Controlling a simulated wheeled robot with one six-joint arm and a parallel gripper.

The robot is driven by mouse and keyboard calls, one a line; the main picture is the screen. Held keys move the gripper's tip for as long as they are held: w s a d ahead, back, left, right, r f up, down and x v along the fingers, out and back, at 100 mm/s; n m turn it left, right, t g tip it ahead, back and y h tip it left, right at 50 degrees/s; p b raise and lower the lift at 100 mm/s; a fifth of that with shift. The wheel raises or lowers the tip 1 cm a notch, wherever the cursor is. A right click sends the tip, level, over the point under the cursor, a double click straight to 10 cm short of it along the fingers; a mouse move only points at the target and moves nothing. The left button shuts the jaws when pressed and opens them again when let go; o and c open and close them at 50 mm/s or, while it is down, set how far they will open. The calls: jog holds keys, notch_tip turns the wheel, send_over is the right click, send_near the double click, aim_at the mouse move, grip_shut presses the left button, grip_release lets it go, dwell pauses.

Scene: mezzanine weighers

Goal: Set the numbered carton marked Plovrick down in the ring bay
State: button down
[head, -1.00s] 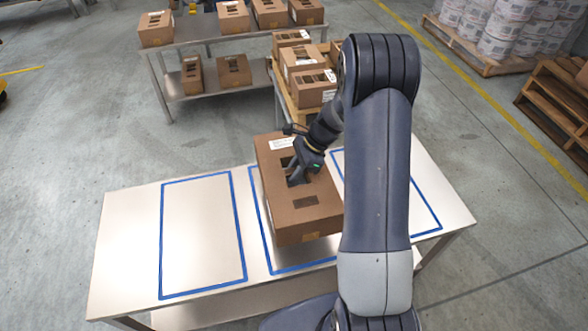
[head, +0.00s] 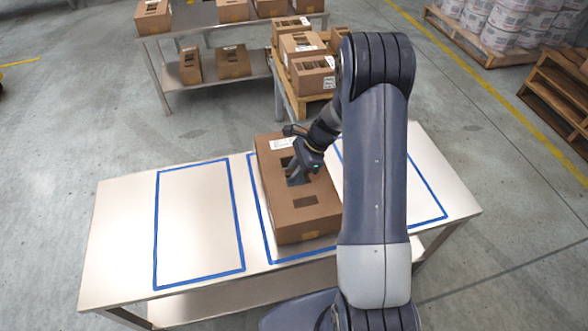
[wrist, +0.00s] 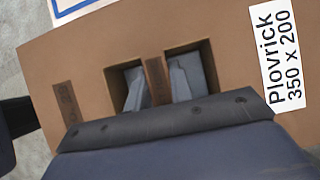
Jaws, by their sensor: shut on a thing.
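The carton marked Plovrick (head: 310,214) is a brown box over the middle blue-outlined bay of the metal table (head: 120,240). Its white label reading "Plovrick 350 x 200" (wrist: 281,62) shows in the wrist view. My gripper (head: 298,174) is shut on the strip between the two slots in the carton's top, with a finger in each slot (wrist: 155,82). The carton looks level and at or just above the table top; I cannot tell if it touches. The left bay (head: 198,222) is empty. The right bay (head: 425,205) is partly hidden by my arm. No ring mark is visible.
A shelf table (head: 165,60) with several cartons stands at the back. Several more cartons (head: 312,72) sit on a wooden stand behind the table. Pallets with white tubs (head: 500,38) are at back right. Open floor lies to the left.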

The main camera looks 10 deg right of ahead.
jog(key=shift+f, duration=0.5)
jog(key=shift+f+b, duration=0.2)
jog(key=shift+b, duration=0.15)
jog(key=c, duration=1.2)
grip_release()
jog(key=shift+o, duration=0.2)
jog(key=v, duration=1)
jog(key=shift+d+r, duration=0.2)
jog(key=shift+r, duration=0.1)
